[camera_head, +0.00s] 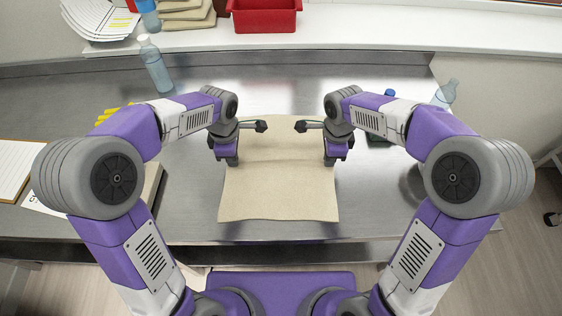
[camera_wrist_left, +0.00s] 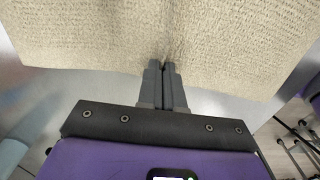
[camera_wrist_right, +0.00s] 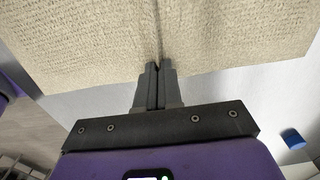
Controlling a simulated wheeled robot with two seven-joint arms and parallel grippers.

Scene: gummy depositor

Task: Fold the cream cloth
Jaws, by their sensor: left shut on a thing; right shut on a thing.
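The cream cloth (camera_head: 279,188) lies spread out on the metal table, its near edge close to the table's front edge. My left gripper (camera_head: 228,160) is at the cloth's left edge; in the left wrist view its fingers (camera_wrist_left: 163,68) are shut on the edge of the cloth (camera_wrist_left: 165,30). My right gripper (camera_head: 330,160) is at the right edge; in the right wrist view its fingers (camera_wrist_right: 158,70) are shut on the edge of the cloth (camera_wrist_right: 160,35). The cloth creases slightly at each pinch. Parts of its sides are hidden by the grippers in the head view.
The metal table (camera_head: 300,80) is clear behind the cloth. A clear bottle (camera_head: 155,65) stands at the back left, another bottle (camera_head: 445,94) at the right. A red bin (camera_head: 265,16) sits on the white ledge behind. A clipboard (camera_head: 14,168) lies at the far left.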

